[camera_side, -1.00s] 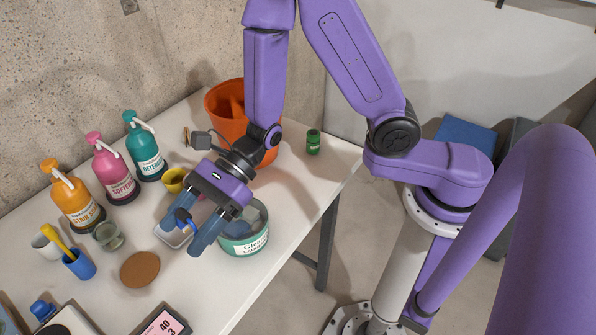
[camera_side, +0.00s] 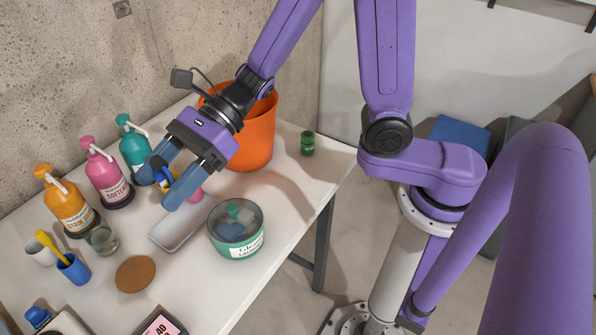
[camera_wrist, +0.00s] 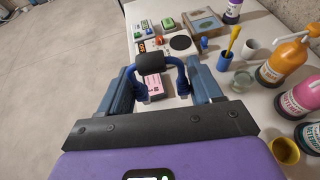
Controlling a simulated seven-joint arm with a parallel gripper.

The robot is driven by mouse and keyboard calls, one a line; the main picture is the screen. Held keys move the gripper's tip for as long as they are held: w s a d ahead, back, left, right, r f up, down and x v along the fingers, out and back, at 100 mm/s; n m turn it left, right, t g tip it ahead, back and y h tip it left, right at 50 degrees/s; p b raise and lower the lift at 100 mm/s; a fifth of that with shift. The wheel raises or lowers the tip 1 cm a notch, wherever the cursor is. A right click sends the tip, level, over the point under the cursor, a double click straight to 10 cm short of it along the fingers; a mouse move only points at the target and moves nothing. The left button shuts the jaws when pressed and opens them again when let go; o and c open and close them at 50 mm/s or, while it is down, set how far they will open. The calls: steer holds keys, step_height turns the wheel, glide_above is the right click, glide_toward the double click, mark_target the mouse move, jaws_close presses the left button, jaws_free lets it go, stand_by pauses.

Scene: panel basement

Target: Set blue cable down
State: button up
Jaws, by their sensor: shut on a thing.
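My gripper (camera_side: 164,186) is shut on the blue cable (camera_side: 160,171), high over the back-left part of the table, near the bottles. In the wrist view the blue cable (camera_wrist: 183,73) arches between the fingers of my gripper (camera_wrist: 160,84), with a black sleeve at its top. The cable is held clear of the table in the side view. A grey rectangular tray (camera_side: 182,236) lies on the table below and to the right of the fingertips. The fingers hide part of the tray's surroundings.
A round teal tin (camera_side: 238,250) stands right of the tray. An orange bucket (camera_side: 258,135) stands behind my gripper. Orange (camera_side: 66,203), pink (camera_side: 108,177) and teal (camera_side: 133,150) bottles line the wall. A brown coaster (camera_side: 136,273) lies in front. The right table edge is fairly clear.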

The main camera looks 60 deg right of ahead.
steer(key=w+d+m+t+h, duration=0.1)
steer(key=w+d+m+t, duration=0.25)
steer(key=w+d, duration=0.45)
steer(key=m+t+h, duration=0.7)
steer(key=m+t, duration=0.1)
steer(key=m, duration=0.1)
glide_above(298, 171)
steer(key=shift+g, duration=0.25)
steer(key=shift+a+f, duration=0.1)
steer(key=shift+f, duration=11.85)
steer(key=shift+f, duration=0.15)
steer(key=o, duration=1)
steer(key=shift+o, duration=0.2)
